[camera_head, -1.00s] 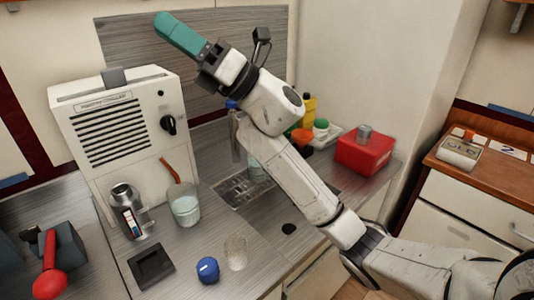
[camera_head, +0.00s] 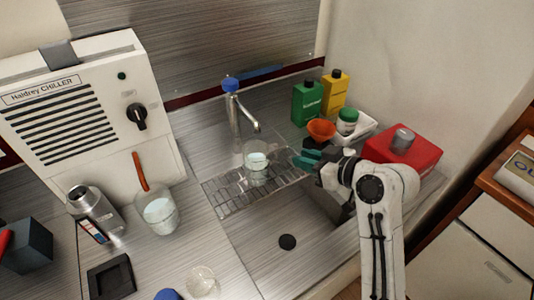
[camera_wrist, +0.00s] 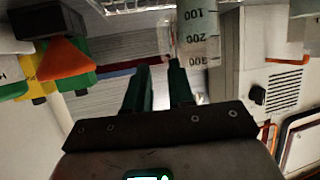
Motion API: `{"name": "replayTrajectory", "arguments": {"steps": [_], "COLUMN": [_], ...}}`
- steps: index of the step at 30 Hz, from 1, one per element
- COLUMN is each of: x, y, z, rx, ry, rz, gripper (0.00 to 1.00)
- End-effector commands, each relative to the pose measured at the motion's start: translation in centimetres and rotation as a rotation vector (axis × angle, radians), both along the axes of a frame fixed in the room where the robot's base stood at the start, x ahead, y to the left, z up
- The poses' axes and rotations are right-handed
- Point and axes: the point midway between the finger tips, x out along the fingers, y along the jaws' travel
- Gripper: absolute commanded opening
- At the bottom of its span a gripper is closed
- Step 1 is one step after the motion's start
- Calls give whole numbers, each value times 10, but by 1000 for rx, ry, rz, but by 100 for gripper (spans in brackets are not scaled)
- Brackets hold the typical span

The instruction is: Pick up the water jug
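A clear vessel part-filled with water (camera_head: 256,164) stands upright on the metal drain grid under the tap. In the wrist view a clear vessel with printed marks 100, 200 and 300 (camera_wrist: 198,35) is at the top, just beyond my fingertips. Another clear vessel with water and an orange handle (camera_head: 160,213) stands in front of the chiller; I cannot tell which is the water jug. My gripper (camera_head: 306,160) is right of the vessel on the grid, its green fingers pointing left. In the wrist view my gripper (camera_wrist: 158,80) is open, with an empty gap between its fingers.
The tap (camera_head: 236,112) rises behind the vessel on the grid. An orange funnel (camera_head: 321,129), a green bottle (camera_head: 307,103), a yellow bottle (camera_head: 335,91) and a red box (camera_head: 402,152) crowd the back right. The sink (camera_head: 300,232) lies in front. The chiller (camera_head: 82,105) stands left.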

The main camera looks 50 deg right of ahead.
Motion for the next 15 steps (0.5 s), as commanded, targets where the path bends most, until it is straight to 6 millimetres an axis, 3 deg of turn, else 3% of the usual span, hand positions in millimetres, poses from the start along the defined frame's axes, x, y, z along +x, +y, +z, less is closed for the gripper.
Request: {"name": "replayTrajectory", "arguments": {"steps": [15], "x": [49], "y": [4], "z": [-25], "rx": [22], "ry": [12], "rz": [18], "gripper": [23]}}
